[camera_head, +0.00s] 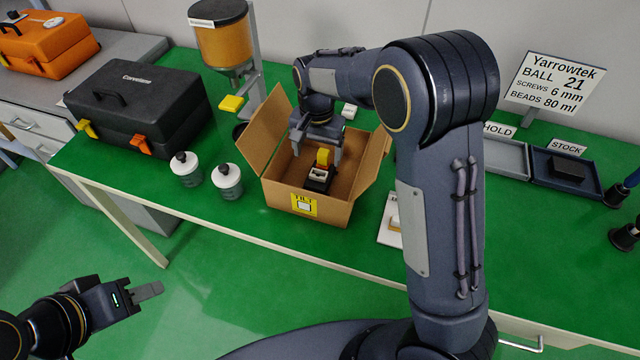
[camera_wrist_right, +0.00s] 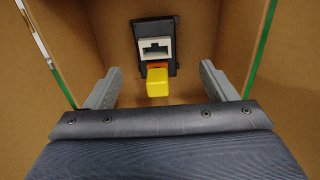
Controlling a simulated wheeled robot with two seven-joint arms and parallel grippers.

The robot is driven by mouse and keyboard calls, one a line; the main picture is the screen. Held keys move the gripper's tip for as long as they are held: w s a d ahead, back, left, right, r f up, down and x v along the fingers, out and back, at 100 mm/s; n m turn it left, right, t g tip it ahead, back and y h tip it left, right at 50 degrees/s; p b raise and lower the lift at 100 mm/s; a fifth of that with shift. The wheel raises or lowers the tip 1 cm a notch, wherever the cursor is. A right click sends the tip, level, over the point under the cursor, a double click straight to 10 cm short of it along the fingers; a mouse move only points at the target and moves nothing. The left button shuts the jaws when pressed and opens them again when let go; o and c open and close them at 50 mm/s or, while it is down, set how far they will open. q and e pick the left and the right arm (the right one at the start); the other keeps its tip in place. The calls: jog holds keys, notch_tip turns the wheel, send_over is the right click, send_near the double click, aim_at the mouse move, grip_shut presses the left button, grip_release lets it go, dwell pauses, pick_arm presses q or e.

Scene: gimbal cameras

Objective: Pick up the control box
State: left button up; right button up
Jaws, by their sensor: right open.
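A small black control box (camera_head: 316,184) with a white socket piece and a yellow block on it sits inside an open cardboard box (camera_head: 340,212). In the right wrist view the control box (camera_wrist_right: 169,67) lies ahead, with its yellow block (camera_wrist_right: 158,84) between the fingers. My right gripper (camera_head: 316,153) points down into the cardboard box. In the right wrist view its fingers (camera_wrist_right: 160,78) are apart on either side of the yellow block, with gaps on both sides. My left gripper (camera_head: 147,291) hangs low at the left, off the table; its fingers overlap in view.
Raised cardboard flaps (camera_head: 265,128) flank my right gripper. Two white-capped bottles (camera_head: 227,182) stand left of the box, with a black case (camera_head: 140,108) behind. A dispenser (camera_head: 222,42) stands at the back. A stock tray (camera_head: 567,174) holding a dark block is right.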

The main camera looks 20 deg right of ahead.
aim_at(320, 170)
jog(key=f, duration=0.7)
jog(key=shift+d+f+p, duration=0.3)
jog(key=shift+p, duration=0.1)
jog(key=c, duration=1.1)
